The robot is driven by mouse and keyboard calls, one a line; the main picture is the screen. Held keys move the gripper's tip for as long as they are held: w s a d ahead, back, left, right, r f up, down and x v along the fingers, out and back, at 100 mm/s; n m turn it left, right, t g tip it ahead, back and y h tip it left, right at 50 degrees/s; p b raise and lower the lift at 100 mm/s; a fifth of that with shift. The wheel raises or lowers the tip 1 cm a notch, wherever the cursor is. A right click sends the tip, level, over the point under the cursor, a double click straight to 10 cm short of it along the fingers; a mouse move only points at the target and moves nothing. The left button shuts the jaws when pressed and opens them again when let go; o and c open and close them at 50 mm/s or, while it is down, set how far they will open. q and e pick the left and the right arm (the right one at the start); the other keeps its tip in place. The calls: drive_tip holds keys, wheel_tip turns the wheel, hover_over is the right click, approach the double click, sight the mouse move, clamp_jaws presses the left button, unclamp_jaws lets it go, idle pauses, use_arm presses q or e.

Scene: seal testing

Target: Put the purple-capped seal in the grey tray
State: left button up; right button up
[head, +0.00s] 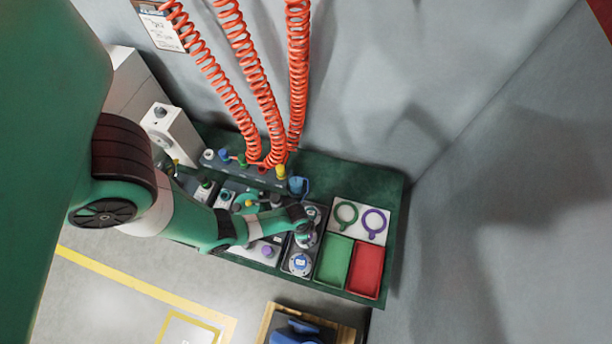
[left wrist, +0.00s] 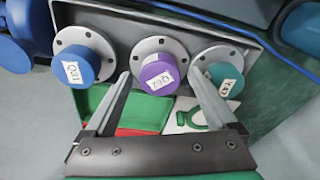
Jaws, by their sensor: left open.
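A purple-capped seal (left wrist: 159,75) with a round metal flange and a white label stands in a dark grey tray (left wrist: 150,16) in the left wrist view. It stands between a blue-capped seal (left wrist: 77,67) and a green-capped seal (left wrist: 224,74). My left gripper (left wrist: 159,68) is open, with a fingertip on either side of the purple cap and a gap at each side. In the head view my left gripper (head: 306,232) is over the tray and hides most of the purple-capped seal. My right gripper is not in view.
A green bin (head: 333,259) and a red bin (head: 366,270) lie right of the tray. A white panel with a green ring (head: 346,227) and a purple ring (head: 374,232) is behind them. Coiled orange hoses (head: 258,80) hang at the back.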

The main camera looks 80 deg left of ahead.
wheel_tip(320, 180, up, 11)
drive_tip(key=p, duration=0.9)
drive_tip(key=shift+p, duration=0.4)
